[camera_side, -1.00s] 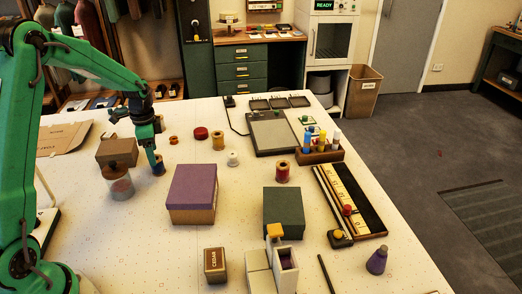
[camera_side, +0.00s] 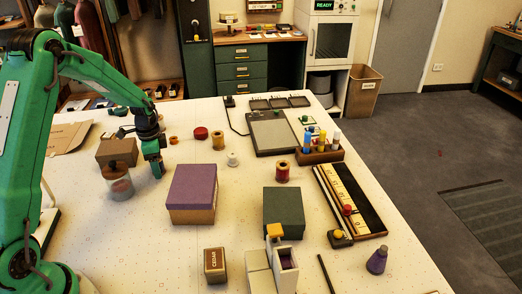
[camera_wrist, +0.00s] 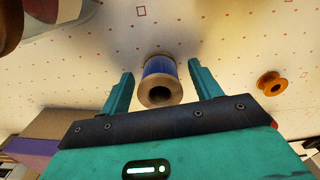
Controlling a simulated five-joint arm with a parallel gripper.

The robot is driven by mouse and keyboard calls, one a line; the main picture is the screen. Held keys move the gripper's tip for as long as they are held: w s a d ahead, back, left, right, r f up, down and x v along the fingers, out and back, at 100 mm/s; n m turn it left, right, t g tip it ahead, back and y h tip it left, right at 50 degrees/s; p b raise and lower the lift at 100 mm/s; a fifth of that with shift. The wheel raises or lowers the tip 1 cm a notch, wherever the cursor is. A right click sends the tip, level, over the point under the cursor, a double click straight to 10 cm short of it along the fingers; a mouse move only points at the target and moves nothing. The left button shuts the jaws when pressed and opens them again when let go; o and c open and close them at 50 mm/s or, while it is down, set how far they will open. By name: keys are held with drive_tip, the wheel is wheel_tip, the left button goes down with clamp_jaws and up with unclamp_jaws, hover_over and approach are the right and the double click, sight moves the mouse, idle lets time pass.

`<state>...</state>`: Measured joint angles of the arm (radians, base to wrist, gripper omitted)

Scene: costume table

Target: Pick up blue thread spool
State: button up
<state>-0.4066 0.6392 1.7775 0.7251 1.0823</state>
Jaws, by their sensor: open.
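The blue thread spool (camera_wrist: 160,66) stands between the two fingers of my gripper (camera_wrist: 161,76) in the wrist view, with pale ends and a dark hole facing the camera. Small gaps show between the spool and both fingers, so my gripper is open around it and not touching it. In the side view my gripper (camera_side: 155,170) is low at the table's left part, and its fingers hide the spool there.
A glass jar with a brown lid (camera_side: 119,186) stands close left of my gripper, with a brown box (camera_side: 119,151) behind it. A purple-lidded box (camera_side: 194,188) stands to the right. A small orange spool (camera_wrist: 272,83) lies apart on the table.

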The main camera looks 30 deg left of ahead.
drive_tip(key=c, duration=1.1)
drive_tip(key=shift+o, duration=0.2)
drive_tip(key=shift+r, duration=0.15)
drive_tip(key=shift+r, duration=0.5)
wheel_tip(320, 180, up, 3)
drive_tip(key=shift+d+r, duration=0.15)
drive_tip(key=s+d+r, duration=0.1)
drive_tip(key=d+r, duration=0.5)
drive_tip(key=d, duration=0.5)
drive_tip(key=shift+s+d+r, duration=0.15)
drive_tip(key=shift+s+r, duration=0.1)
drive_tip(key=shift+s, duration=0.05)
